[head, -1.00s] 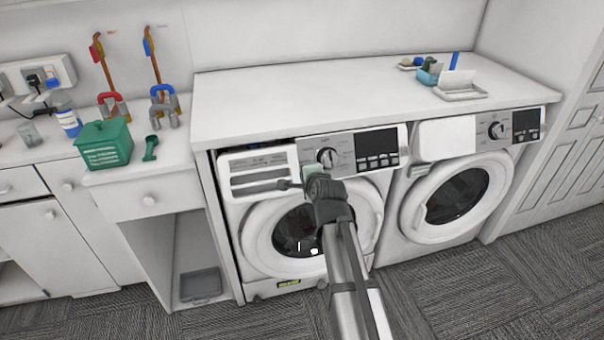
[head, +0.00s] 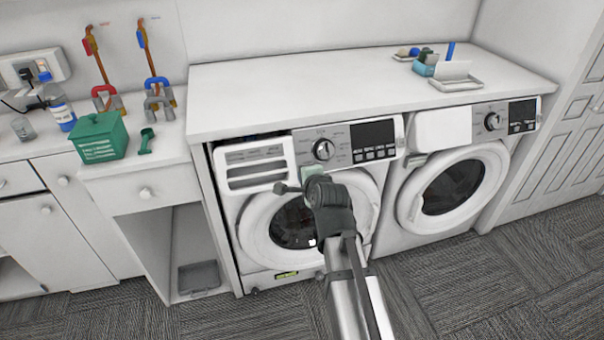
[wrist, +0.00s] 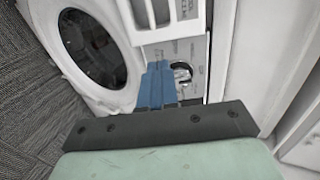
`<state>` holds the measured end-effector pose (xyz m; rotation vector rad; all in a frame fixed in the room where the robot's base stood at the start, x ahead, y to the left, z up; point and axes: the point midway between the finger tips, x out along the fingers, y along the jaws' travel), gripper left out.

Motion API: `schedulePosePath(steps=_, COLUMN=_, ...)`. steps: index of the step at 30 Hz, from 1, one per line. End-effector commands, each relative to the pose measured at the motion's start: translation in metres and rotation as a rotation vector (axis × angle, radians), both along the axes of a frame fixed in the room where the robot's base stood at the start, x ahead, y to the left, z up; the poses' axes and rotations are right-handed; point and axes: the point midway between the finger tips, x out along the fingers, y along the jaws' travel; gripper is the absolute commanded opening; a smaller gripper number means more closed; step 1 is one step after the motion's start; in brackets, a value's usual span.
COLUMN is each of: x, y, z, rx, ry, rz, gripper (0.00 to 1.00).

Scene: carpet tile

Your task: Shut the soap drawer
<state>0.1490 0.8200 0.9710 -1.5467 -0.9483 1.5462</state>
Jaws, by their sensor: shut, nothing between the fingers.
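The soap drawer (head: 255,170) is at the upper left of the left washing machine (head: 365,160). It stands out from the control panel, with its slotted compartments showing. In the wrist view the drawer (wrist: 162,14) is at the top edge, partly cut off. My gripper (head: 283,188) is in front of the machine, near the drawer's lower right edge in the head view. In the wrist view its blue fingers (wrist: 156,85) are together and empty, with the panel's dial (wrist: 182,74) behind them. I cannot tell whether they touch the drawer.
A second washing machine (head: 450,185) stands to the right. A white countertop (head: 300,95) lies over both machines. A green box (head: 99,138) and a green scoop (head: 146,141) are on the left counter. The carpet floor (head: 460,285) in front is clear.

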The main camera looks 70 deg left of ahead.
Motion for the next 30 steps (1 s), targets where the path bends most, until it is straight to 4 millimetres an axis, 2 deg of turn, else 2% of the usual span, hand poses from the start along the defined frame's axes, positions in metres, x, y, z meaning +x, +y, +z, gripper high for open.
schedulePosePath(steps=9, x=0.000, y=0.051, z=-0.024, rx=-0.002, ry=0.000, rz=0.001, gripper=0.00)
schedulePosePath(steps=18, x=0.001, y=0.094, z=-0.047, rx=-0.002, ry=0.000, rz=0.001, gripper=0.00)
schedulePosePath(steps=24, x=0.000, y=0.110, z=-0.056, rx=0.000, ry=0.000, rz=0.000, gripper=0.00)
schedulePosePath(steps=30, x=0.000, y=0.116, z=-0.059, rx=0.000, ry=0.000, rz=0.001, gripper=0.00)
